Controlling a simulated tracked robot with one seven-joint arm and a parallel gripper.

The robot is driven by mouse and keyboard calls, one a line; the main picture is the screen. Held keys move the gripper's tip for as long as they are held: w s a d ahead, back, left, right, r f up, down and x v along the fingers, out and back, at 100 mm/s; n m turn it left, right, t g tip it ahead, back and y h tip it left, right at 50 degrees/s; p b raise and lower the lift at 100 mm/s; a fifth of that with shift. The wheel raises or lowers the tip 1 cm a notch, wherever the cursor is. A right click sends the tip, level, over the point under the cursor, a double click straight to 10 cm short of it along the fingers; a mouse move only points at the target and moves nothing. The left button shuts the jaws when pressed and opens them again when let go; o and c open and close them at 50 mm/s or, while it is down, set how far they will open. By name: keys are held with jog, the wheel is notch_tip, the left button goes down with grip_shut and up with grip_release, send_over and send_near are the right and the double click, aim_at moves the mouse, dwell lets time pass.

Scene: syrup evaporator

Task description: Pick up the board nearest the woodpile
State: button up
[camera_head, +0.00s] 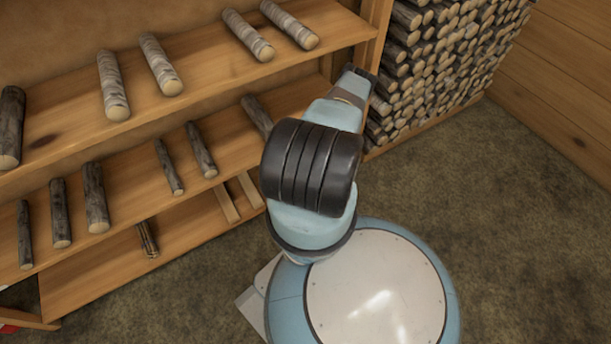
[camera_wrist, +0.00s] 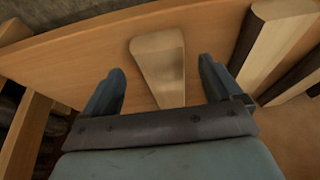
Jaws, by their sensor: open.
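In the wrist view, my gripper (camera_wrist: 158,85) is open, with one dark finger on each side of a pale, tapering board (camera_wrist: 158,58). The board lies on a wooden shelf, and its near end passes out of sight behind my gripper's body. No contact with the fingers is visible. In the head view, my gripper (camera_head: 362,76) is beside the shelf's right end. Two pale boards (camera_head: 226,204) lie low on the rack, left of my arm; my arm may hide more. The woodpile (camera_head: 440,65) is stacked right of the rack.
The wooden rack (camera_head: 200,58) holds several birch and dark logs. In the wrist view, more pale wood with dark edges (camera_wrist: 270,45) lies right of the right finger, and a wooden post (camera_wrist: 25,135) stands at left. Open floor (camera_head: 510,220) lies at right.

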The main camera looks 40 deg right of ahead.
jog(key=shift+x, duration=1.55)
jog(key=shift+c, duration=0.3)
jog(key=c, duration=1.2)
